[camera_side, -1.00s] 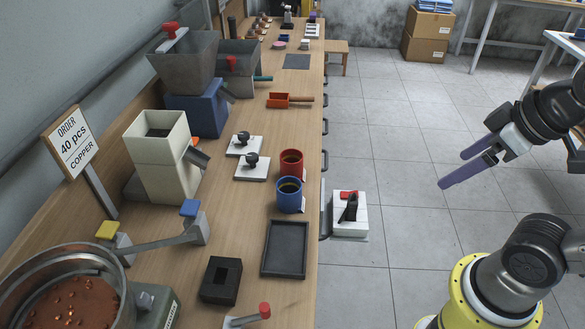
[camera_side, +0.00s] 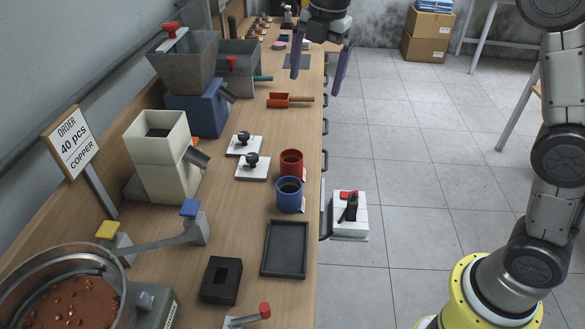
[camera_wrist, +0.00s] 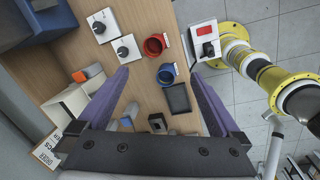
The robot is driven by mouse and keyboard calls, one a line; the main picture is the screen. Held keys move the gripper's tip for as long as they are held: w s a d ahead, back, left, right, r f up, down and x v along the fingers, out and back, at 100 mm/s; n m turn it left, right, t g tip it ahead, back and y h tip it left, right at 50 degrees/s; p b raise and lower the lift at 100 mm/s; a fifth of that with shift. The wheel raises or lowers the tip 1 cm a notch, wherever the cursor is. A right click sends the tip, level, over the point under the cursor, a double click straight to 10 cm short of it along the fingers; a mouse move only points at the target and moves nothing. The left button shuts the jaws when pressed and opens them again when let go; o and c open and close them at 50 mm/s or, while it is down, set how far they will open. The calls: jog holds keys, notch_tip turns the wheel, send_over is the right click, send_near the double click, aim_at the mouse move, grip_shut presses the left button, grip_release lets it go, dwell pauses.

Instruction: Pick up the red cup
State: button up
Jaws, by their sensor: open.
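The red cup (camera_side: 291,161) stands upright on the wooden bench near its right edge, just behind the blue cup (camera_side: 289,194). It has a dark inside and a small white tag on its side. In the wrist view the red cup (camera_wrist: 154,46) is seen from above, ahead of my fingers and beyond the gap between them. My gripper (camera_side: 317,68) has two purple fingers spread wide, with nothing between them. It hangs high, above and behind the cups in the side view. In the wrist view my gripper (camera_wrist: 160,98) frames the bench from both sides.
Two white plates with black knobs (camera_side: 252,165) lie left of the cups. A black tray (camera_side: 286,248) and a black block (camera_side: 221,280) sit in front. An orange scoop (camera_side: 290,100) lies behind. Hoppers (camera_side: 160,150) line the left. A white box with a lever (camera_side: 349,212) stands off the right edge.

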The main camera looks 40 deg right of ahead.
jog(key=g, duration=0.1)
send_over(291, 156)
jog(key=s+a, duration=0.1)
jog(key=s, duration=0.1)
notch_tip(291, 156, down, 8)
jog(key=r, duration=0.1)
jog(key=shift+g, duration=0.3)
jog(key=shift+a+f, duration=0.2)
jog(key=shift+f, duration=7.6)
jog(key=c, duration=1.3)
jog(key=shift+w+r, duration=0.1)
jog(key=shift+c, duration=0.9)
